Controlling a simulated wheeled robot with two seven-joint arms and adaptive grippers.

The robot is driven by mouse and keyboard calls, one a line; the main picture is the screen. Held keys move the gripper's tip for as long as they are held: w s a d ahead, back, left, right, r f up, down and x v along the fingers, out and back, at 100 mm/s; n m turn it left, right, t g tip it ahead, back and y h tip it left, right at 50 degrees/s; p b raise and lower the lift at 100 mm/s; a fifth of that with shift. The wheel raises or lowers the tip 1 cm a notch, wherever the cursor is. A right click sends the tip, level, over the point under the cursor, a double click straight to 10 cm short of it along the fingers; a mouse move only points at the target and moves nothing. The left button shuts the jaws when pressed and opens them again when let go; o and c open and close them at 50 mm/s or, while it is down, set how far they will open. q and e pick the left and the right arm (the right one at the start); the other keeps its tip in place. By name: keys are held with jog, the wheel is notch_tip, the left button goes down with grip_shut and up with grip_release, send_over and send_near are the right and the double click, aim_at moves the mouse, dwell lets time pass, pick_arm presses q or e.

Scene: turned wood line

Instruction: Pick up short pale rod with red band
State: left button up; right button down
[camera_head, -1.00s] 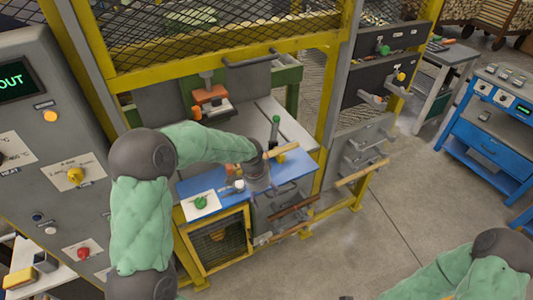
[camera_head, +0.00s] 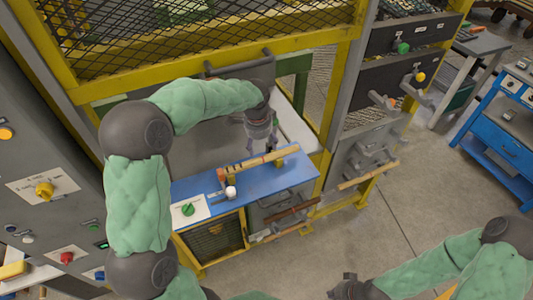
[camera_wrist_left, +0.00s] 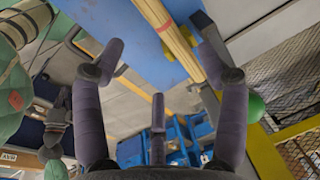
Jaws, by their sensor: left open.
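The short pale rod (camera_head: 258,162) lies across low supports on a blue bench top in the head view. In the left wrist view the pale rod (camera_wrist_left: 178,40) runs down from the top edge, and its red band shows near the top. My left gripper (camera_head: 263,149) is above and just behind the rod in the head view. In the left wrist view my left gripper (camera_wrist_left: 157,55) has its fingers spread, with nothing held; one finger partly overlaps the rod's line. My right gripper (camera_head: 346,288) is at the bottom edge, partly cut off, its fingers unclear.
The blue bench top (camera_head: 200,188) carries a white plate with a green knob (camera_head: 188,209) and a white-topped knob (camera_head: 231,192). A brown rod (camera_head: 292,212) and another pale rod (camera_head: 367,176) sit on brackets at the front. A yellow mesh frame (camera_head: 230,50) stands behind.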

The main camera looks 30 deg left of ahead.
aim_at(263, 159)
pick_arm(q)
jog(key=f, duration=0.3)
jog(key=w+f+b, duration=0.1)
jog(key=f, duration=0.3)
jog(key=f+b, duration=0.1)
jog(key=f, duration=0.2)
jog(key=shift+w+a+f, duration=0.15)
jog(key=shift+w+f, duration=0.1)
jog(key=shift+r, duration=0.1)
jog(key=c, duration=1.3)
